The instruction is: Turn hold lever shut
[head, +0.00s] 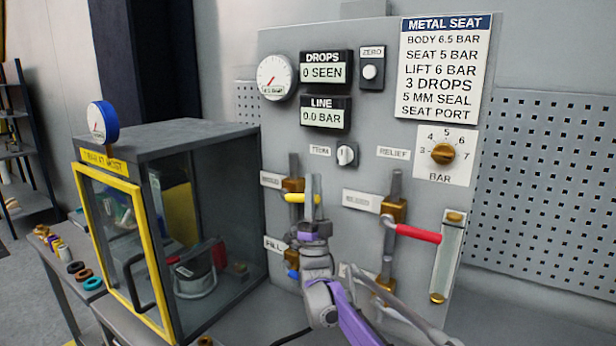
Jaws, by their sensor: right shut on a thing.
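The hold lever (295,198) is yellow and sits on a brass valve body (292,185) in the left vertical pipe, beside a label that appears to read HOLD (271,180). It points right, roughly crosswise to the pipe. My right gripper (313,190) comes up from below and is shut on the lever near its outer end. The fingers hide part of the lever. My left gripper is not in view.
A red lever (418,233) sticks out right from the bleed valve. A blue lever (293,273) is low, partly behind my right arm. The line display (325,115) reads 0.0 BAR. A yellow-framed cabinet (190,135) stands close on the left.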

